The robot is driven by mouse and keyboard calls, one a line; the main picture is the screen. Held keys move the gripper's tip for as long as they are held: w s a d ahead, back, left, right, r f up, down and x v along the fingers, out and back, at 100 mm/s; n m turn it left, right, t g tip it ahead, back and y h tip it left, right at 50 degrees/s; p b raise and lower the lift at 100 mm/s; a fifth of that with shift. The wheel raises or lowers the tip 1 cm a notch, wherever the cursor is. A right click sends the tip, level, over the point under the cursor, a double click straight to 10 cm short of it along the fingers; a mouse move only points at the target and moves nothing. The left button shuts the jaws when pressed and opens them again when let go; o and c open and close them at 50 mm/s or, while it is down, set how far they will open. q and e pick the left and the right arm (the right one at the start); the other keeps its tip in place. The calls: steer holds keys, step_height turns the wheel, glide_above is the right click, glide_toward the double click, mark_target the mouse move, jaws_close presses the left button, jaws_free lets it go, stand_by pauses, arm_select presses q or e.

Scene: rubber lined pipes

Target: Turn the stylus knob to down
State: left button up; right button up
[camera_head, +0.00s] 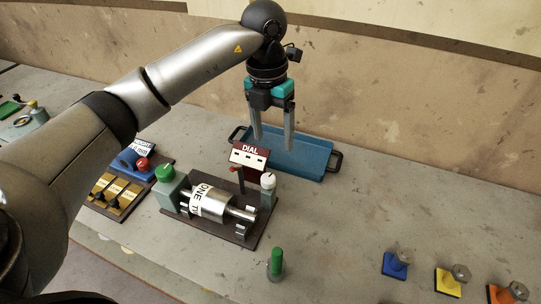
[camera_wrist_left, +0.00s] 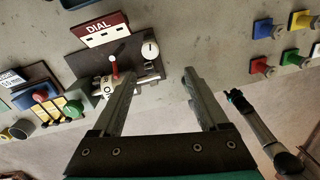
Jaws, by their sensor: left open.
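The drum device stands on a dark base (camera_head: 222,229) on the bench, with a metal drum (camera_head: 211,202) across it. A round white knob (camera_head: 268,181) on a grey-green post, likely the stylus knob, stands at its right; it also shows in the left wrist view (camera_wrist_left: 150,50). A red DIAL sign (camera_head: 250,157) stands behind. My left gripper (camera_head: 273,142) is open and empty, pointing down behind the device, apart from the knob. An arm at the right of the left wrist view seems to carry my right gripper (camera_wrist_left: 236,97); its jaws are unclear.
A blue tray (camera_head: 322,177) with dark handles lies behind the device. A green knob (camera_head: 165,173) tops the device's left post. A switch panel (camera_head: 98,207) is further left. A green peg (camera_head: 277,260) and coloured blocks (camera_head: 394,267) stand toward the front.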

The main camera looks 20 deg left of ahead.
mark_target(268, 177)
arm_select(q)
steer(key=shift+n+y, duration=0.4)
steer(key=f, duration=0.9)
steer(key=a+f, duration=0.1)
steer(key=f, duration=0.4)
steer(key=shift+w+a+f, duration=0.1)
jaws_close()
